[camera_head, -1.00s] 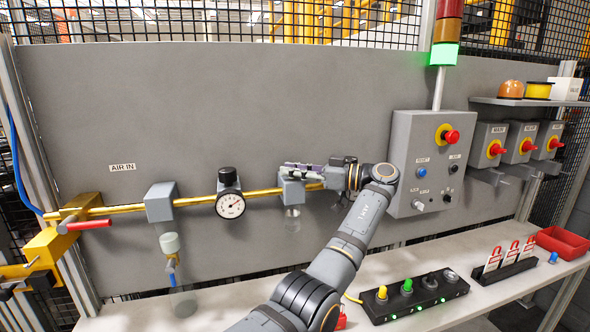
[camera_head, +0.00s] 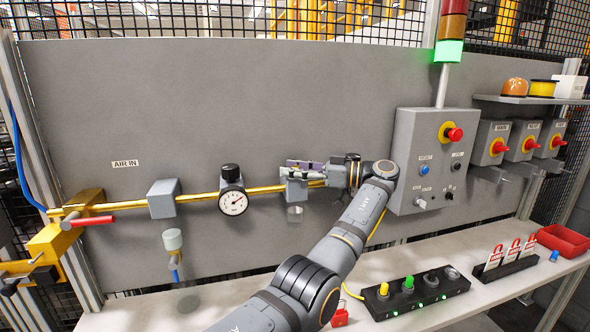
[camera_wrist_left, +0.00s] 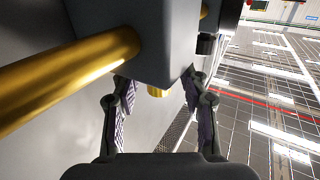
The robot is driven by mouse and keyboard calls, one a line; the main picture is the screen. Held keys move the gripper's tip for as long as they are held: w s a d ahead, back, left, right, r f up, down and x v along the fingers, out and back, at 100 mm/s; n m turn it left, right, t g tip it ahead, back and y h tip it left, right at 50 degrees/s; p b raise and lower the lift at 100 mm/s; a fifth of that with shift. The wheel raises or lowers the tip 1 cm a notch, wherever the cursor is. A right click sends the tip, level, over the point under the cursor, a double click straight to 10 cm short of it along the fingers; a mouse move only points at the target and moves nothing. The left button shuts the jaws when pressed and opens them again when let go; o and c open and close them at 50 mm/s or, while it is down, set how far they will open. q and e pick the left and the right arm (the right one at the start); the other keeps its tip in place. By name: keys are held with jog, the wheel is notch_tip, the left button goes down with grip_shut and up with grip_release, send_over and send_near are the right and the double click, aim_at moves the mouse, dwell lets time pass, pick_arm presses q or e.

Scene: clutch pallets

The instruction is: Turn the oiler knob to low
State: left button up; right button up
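The oiler is a grey block (camera_head: 297,190) on the brass pipe, with a clear bowl (camera_head: 295,214) below it. My left gripper (camera_head: 295,167) reaches in from the right, its purple-padded fingers at the top of the block. In the left wrist view the block (camera_wrist_left: 165,35) fills the top centre. A short brass stub (camera_wrist_left: 157,90), perhaps the oiler knob, shows between the spread fingers, with a gap on each side. The gripper is open and holds nothing I can see. In the head view the knob is hidden or too small to read. My right gripper is out of view.
A gauge (camera_head: 232,202) with a black knob (camera_head: 231,173) sits left on the pipe, then another grey block (camera_head: 163,199) and a red-handled valve (camera_head: 90,221). A control box (camera_head: 408,150) stands close right of my wrist. A button strip (camera_head: 416,294) lies on the bench.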

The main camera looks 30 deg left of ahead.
aim_at(295, 166)
pick_arm(q)
jog(key=shift+w+d+r, duration=0.1)
jog(key=shift+d, duration=0.05)
jog(key=shift+r, duration=0.35)
notch_tip(295, 166, up, 9)
jog(key=shift+r, duration=0.1)
